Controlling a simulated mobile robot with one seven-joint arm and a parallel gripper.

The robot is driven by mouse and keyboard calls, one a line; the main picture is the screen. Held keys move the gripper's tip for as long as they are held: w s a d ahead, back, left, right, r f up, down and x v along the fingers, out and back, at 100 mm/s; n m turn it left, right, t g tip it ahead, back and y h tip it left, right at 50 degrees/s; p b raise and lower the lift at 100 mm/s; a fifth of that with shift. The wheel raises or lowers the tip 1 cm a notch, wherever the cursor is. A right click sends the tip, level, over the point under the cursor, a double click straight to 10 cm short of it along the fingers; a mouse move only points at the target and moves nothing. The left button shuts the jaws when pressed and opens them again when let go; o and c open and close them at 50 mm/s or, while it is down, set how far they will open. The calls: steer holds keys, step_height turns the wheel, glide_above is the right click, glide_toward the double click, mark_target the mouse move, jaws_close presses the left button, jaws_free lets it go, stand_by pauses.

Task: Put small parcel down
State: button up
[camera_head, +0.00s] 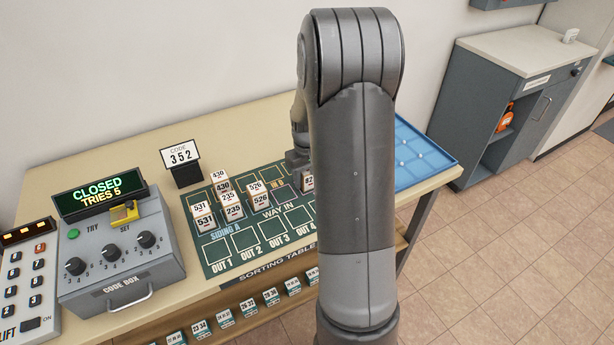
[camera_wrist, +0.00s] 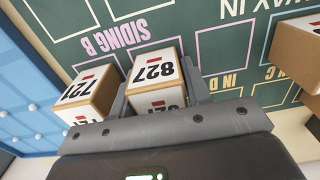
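The small parcel 827 (camera_wrist: 153,78) is a brown box with white numbered labels. It sits between the two fingers of my gripper (camera_wrist: 160,95), which appear closed against its sides. It is at the pink SIDING B outline on the green sorting mat (camera_wrist: 235,50); whether its base touches the mat is hard to tell. A similar parcel 721 (camera_wrist: 88,92) stands close beside it, left of the fingers in the wrist view. In the head view, parcel 827 (camera_head: 307,183) shows only partly behind my arm, below my gripper (camera_head: 298,165); parcel 721 is hidden there.
Parcels 430 (camera_head: 221,185), 235 (camera_head: 232,210), 531 (camera_head: 203,222) and 526 (camera_head: 259,201) stand on the mat's left. A blue tray (camera_head: 425,160) lies right of the mat. The code box (camera_head: 118,265) reads CLOSED, TRIES 5.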

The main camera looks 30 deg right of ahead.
steer(key=o, duration=0.3)
steer(key=shift+o, duration=0.2)
step_height(320, 180, up, 12)
steer(key=shift+r, duration=0.15)
steer(key=s+a+r+t, duration=0.3)
steer(key=s+a+r, duration=0.7)
steer(key=s+a+t, duration=0.1)
steer(key=s+a, duration=0.2)
steer(key=s, duration=0.3)
steer(key=s+a+r+t, duration=0.1)
steer(key=s+a, duration=0.3)
steer(key=s, duration=0.3)
steer(key=shift+s+t, duration=0.25)
steer(key=shift+t, duration=0.05)
steer(key=shift+a+r, duration=0.1)
